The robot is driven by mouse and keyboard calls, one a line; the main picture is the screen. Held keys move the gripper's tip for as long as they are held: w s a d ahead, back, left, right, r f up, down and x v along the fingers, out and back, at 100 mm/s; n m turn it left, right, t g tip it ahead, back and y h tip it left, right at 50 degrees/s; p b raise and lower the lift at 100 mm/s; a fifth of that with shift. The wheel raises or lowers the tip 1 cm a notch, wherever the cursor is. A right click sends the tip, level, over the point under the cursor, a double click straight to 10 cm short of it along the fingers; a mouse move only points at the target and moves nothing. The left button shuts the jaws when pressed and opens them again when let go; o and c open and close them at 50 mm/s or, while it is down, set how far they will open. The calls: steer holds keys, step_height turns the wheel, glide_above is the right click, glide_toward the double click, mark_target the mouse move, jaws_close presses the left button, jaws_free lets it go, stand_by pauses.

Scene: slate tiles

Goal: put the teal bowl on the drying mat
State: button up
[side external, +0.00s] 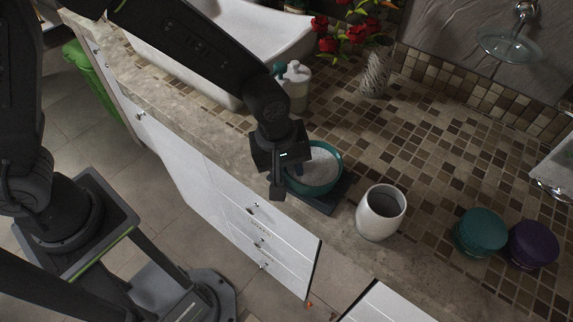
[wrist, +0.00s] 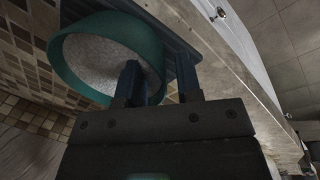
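The teal bowl (side external: 329,185) has a pale speckled inside and appears to rest on the dark drying mat (side external: 339,198) near the counter's front edge. In the wrist view the bowl (wrist: 65,67) lies over the ridged mat (wrist: 172,35). My gripper (side external: 277,185) is at the bowl's near-left side. In the wrist view my gripper (wrist: 160,80) has its fingers apart, one inside the bowl and one outside, with the rim between them. The gap looks wider than the bowl's wall. The bowl's underside is hidden.
A white cup-shaped vessel (side external: 376,224) stands just right of the mat. Teal (side external: 480,233) and purple (side external: 532,244) round items stand farther right. Bottles (side external: 297,88), a sink (side external: 225,40) and a flower vase (side external: 375,72) are behind. The tiled counter between is clear.

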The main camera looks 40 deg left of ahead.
step_height(320, 180, up, 12)
steer(key=s+a, duration=0.1)
steer(key=s, duration=0.1)
steer(key=s+a+r+m+t, duration=0.1)
steer(key=s+a+r+m, duration=0.1)
steer(key=a, duration=0.4)
steer(key=s+a+r+m+t+y, duration=0.1)
steer(key=s+a+r+m, duration=0.1)
steer(key=s+a+m, duration=0.2)
steer(key=s+a+r+m+t, duration=0.2)
steer(key=s+a+r+m, duration=0.1)
steer(key=a, duration=0.5)
steer(key=shift+s+a+m, duration=0.4)
steer(key=shift+s+m, duration=0.1)
steer(key=shift+s, duration=0.7)
